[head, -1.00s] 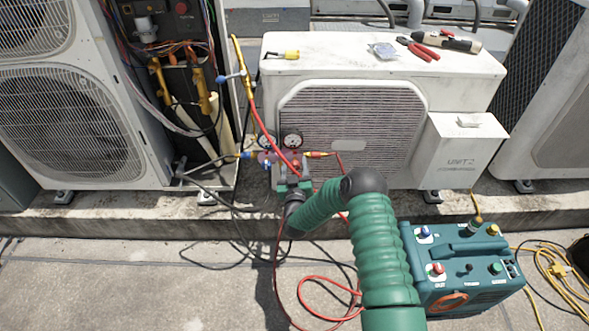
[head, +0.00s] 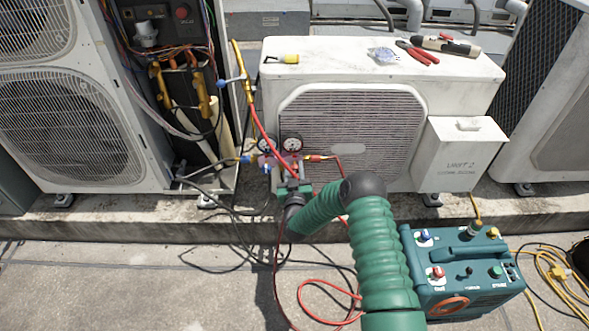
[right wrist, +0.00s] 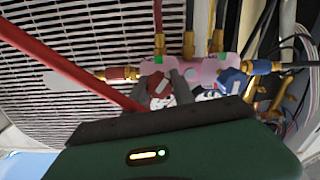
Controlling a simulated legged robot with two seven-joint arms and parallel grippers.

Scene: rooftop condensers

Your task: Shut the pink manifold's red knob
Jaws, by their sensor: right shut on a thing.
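The pink manifold (right wrist: 205,70) hangs in front of the white condenser's grille; in the head view it is small, below two round gauges (head: 292,143). Its red knob (right wrist: 160,88) sits between the dark fingers of my right gripper (right wrist: 163,92), which is shut on it. In the head view my right gripper (head: 291,172) covers the knob. The blue knob (right wrist: 232,80) is beside it, outside the fingers. The knob's turned position cannot be told. My left gripper is not in view.
A red hose (head: 262,125) and dark hoses run close around the manifold. An open electrical panel (head: 180,80) is at left. A teal machine (head: 462,265) stands on the ground at right. Pliers (head: 418,54) and other tools lie on the condenser's top (head: 340,55).

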